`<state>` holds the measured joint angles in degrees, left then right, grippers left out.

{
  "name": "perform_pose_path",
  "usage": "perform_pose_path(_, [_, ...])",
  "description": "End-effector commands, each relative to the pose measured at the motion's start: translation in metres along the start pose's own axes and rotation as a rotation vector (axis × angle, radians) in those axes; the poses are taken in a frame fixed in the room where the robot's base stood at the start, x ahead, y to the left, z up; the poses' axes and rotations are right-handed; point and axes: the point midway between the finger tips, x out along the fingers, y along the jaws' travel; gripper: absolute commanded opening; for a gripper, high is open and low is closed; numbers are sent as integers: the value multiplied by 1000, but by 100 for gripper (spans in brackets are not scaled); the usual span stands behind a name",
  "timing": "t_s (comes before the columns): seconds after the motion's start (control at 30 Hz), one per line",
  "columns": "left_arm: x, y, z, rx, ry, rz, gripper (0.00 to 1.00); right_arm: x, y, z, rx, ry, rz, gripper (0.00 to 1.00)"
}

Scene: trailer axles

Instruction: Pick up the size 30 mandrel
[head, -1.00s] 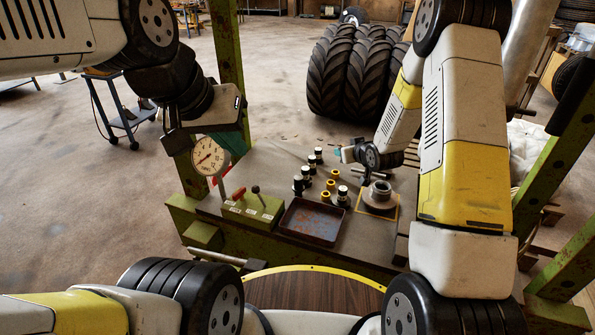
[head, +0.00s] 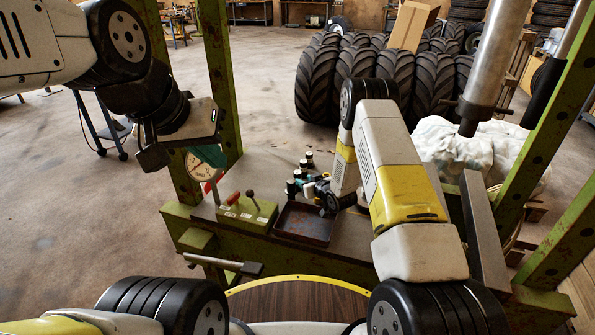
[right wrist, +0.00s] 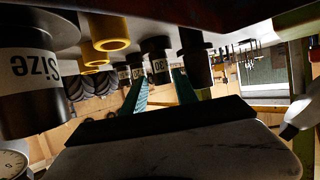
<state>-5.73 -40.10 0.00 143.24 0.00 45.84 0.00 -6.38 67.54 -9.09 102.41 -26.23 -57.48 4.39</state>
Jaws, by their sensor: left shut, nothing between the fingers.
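The size 30 mandrel (right wrist: 157,62) is a black cylinder with a white label. In the right wrist view it appears upside down, between the two teal fingers of my right gripper (right wrist: 158,82). The fingers are apart, and I cannot tell whether they touch it. In the head view my right gripper (head: 311,184) is low over the bench among the mandrels, partly hidden by its own arm. Another mandrel (head: 291,188) stands to its left. My left gripper (head: 210,156) is shut and empty, in front of the dial gauge.
A rusty tray (head: 305,224) and a green lever box (head: 247,213) sit at the bench's front. The dial gauge (head: 199,168) stands at its left. Yellow rings (right wrist: 110,38) and other mandrels (right wrist: 194,55) stand close around my right gripper.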

Motion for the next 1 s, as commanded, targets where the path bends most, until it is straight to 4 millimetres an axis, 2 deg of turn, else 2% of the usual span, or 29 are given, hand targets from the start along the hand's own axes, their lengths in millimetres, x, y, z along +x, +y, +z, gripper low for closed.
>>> perform_pose_path(0.3, [0, 0, 0, 0, 0, 0, 0, 43, -2, -6, -2, 0, -1, 35])
perform_pose_path(0.6, [0, 0, 0, 0, 0, 0, 0, 48, -2, -6, 0, -1, 0, 35])
perform_pose_path(0.77, [0, 0, 0, 0, 0, 0, 0, 48, -2, -7, 0, -1, 0, 4])
perform_pose_path(0.8, [0, 0, 0, 0, 0, 0, 0, 48, -2, -6, 0, -1, 0, 0])
perform_pose_path(1.0, [0, 0, 0, 0, 0, 0, 0, 48, -2, -7, 0, -1, 0, 0])
